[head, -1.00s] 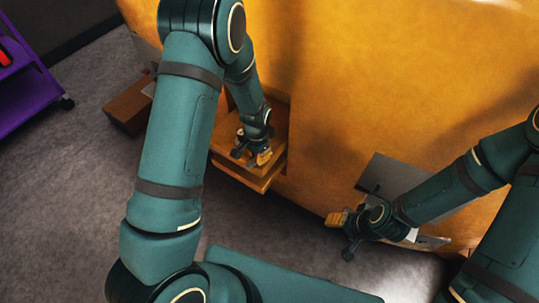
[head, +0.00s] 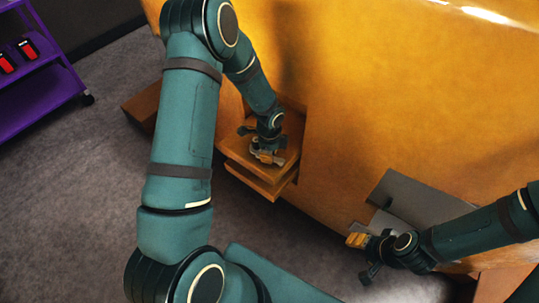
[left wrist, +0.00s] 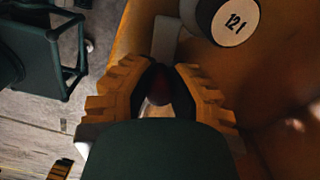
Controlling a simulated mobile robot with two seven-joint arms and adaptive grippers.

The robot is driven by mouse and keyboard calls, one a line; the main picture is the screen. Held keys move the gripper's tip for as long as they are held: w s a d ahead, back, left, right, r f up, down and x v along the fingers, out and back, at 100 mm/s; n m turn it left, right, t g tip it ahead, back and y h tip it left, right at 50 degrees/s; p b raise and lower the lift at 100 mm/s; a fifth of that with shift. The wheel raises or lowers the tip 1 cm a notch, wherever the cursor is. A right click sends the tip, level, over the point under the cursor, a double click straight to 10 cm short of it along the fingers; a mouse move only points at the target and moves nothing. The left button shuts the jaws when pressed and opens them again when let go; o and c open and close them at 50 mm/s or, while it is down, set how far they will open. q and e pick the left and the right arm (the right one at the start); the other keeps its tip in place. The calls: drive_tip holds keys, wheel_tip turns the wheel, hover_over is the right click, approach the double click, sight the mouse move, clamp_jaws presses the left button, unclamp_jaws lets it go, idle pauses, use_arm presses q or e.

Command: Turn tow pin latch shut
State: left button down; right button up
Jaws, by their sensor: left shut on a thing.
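My left gripper (head: 267,157) reaches down into the orange bracket (head: 262,183) in the recess of the big yellow-orange casting (head: 400,90). In the left wrist view its two ridged orange fingers (left wrist: 160,88) are shut on a small dark red piece (left wrist: 158,88), which looks like the latch handle. The fingers hide most of it, and I cannot tell the latch's angle. My right gripper (head: 357,241) hangs empty-looking in front of the casting, away from the bracket. Its fingers are too small to read.
A grey plate (head: 415,197) is on the casting near my right gripper. A purple trolley (head: 45,95) with red items stands at far left. The floor (head: 85,215) is clear.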

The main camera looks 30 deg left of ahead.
use_arm(q)
drive_tip(key=shift+w+m+p, duration=0.3)
drive_tip(key=shift+w+m, duration=0.05)
drive_tip(key=shift+m, duration=0.55)
drive_tip(key=shift+w+m+p, duration=0.25)
drive_tip(key=shift+w+m, duration=0.05)
drive_tip(key=shift+m, duration=0.6)
drive_tip(key=c, duration=0.8)
unclamp_jaws()
drive_tip(key=shift+c, duration=0.2)
drive_tip(key=shift+r, duration=0.1)
wheel_tip(320, 180, up, 12)
